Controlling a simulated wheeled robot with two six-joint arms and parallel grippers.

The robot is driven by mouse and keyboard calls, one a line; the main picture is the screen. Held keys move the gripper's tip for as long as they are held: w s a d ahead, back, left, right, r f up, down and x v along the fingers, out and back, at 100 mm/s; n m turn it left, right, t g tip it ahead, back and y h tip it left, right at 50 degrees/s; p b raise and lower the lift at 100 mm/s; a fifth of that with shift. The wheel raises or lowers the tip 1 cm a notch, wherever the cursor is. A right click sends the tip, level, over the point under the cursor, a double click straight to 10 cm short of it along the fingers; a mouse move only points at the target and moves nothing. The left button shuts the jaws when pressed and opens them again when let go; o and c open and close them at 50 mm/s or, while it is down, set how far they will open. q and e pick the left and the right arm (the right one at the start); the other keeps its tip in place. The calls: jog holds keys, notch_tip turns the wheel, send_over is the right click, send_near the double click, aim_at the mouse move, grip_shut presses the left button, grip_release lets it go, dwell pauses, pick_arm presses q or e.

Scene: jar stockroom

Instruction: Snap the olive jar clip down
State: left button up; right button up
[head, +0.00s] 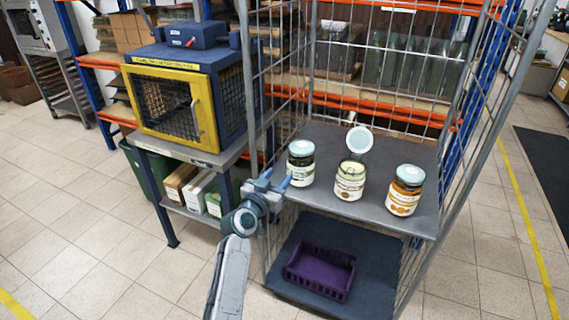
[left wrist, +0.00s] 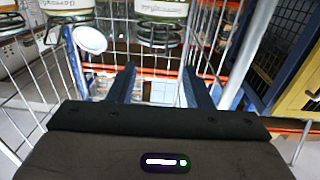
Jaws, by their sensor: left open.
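Three glass jars stand in a row on the cage trolley's grey shelf. The left jar (head: 301,165) has dark green contents and a pale lid on top. The middle jar (head: 349,182) has pale contents, and its round lid (head: 359,139) stands up open behind it. The right jar (head: 405,191) has orange contents and its lid on. The labels are too small to read, so I cannot tell surely which is the olive jar. My left gripper (head: 277,181) is open and empty, just left of the left jar. Its fingers (left wrist: 159,74) show apart in the left wrist view, which is upside down.
The trolley's wire sides (head: 254,90) and posts surround the shelf (head: 385,150). A purple crate (head: 320,270) sits on the lower deck. A blue and yellow cabinet (head: 175,100) stands on a table at left. Tiled floor is free at front left.

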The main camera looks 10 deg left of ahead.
pick_arm(q)
jog(key=x, duration=0.8)
jog(key=shift+w+d+p, duration=0.25)
jog(key=shift+p, duration=0.05)
jog(key=c, duration=1)
